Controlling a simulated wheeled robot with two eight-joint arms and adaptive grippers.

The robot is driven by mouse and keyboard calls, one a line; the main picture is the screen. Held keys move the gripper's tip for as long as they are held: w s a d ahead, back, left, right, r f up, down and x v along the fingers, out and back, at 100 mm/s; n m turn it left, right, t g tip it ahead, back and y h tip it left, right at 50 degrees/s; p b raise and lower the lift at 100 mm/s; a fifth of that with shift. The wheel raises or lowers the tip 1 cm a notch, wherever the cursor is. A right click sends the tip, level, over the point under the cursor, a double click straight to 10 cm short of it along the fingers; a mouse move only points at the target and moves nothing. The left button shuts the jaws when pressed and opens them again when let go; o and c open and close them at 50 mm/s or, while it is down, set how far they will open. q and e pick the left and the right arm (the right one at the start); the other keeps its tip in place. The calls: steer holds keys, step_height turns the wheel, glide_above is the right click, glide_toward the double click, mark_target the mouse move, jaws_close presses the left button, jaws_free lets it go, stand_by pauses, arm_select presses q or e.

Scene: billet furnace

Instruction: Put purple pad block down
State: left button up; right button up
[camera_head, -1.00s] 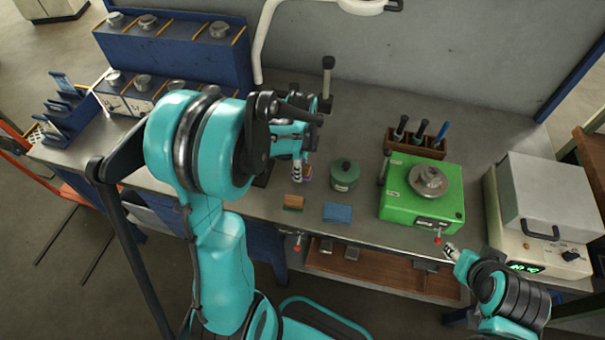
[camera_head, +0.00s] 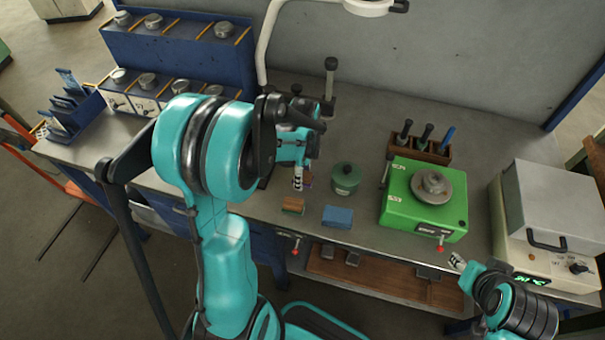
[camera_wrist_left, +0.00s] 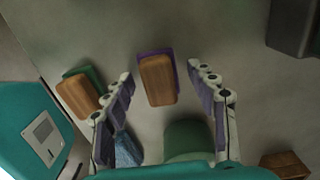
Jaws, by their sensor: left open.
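The purple pad block (camera_wrist_left: 157,80), a wooden block with a purple pad, lies on the grey bench top in the left wrist view. In the head view only a sliver of it (camera_head: 308,183) shows beside my left gripper (camera_head: 299,181). My left gripper (camera_wrist_left: 160,76) is open, its fingers apart on either side of the block's near end, seemingly not touching it. A green pad block (camera_head: 293,206) and a blue pad block (camera_head: 337,216) sit nearer the bench's front edge. My right gripper (camera_head: 457,262) is at the front right; its fingers are too small to read.
A green lidded pot (camera_head: 345,178) stands close to the right of my left gripper. A green machine (camera_head: 424,200), a wooden tool holder (camera_head: 420,147) and a grey-white oven (camera_head: 547,220) are further right. Blue racks (camera_head: 180,50) stand at the back left.

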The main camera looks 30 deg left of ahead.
arm_select(q)
step_height(320, 180, up, 12)
steer(key=p, duration=0.4)
steer(key=s+d+r+n+t, duration=0.5)
steer(key=s+d+n+t, duration=0.2)
steer(key=s+d+n, duration=0.4)
steer(key=n, duration=0.4)
